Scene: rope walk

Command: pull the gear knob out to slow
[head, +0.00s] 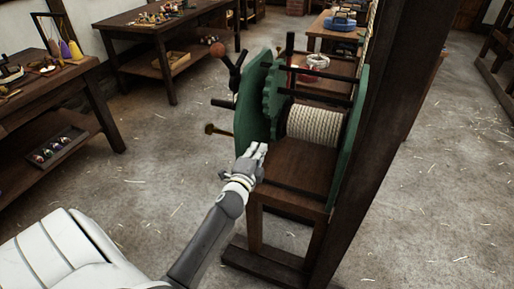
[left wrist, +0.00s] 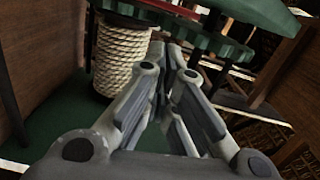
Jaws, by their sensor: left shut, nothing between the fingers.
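My left gripper (head: 261,148) is shut and empty, to the right of and a little below the knob, in front of the winch's wooden frame. The two are apart. In the left wrist view the closed fingers (left wrist: 172,62) point towards the green gear (left wrist: 185,33), with the rope drum (left wrist: 120,55) to their left. The knob cannot be made out there. My right gripper is not in view.
A crank with a brown ball handle (head: 217,49) rises above the knob at the winch's left side. A thick dark post (head: 385,120) stands right of the winch. Workbenches (head: 150,45) line the back left. The straw-strewn floor (head: 165,150) left of the winch is open.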

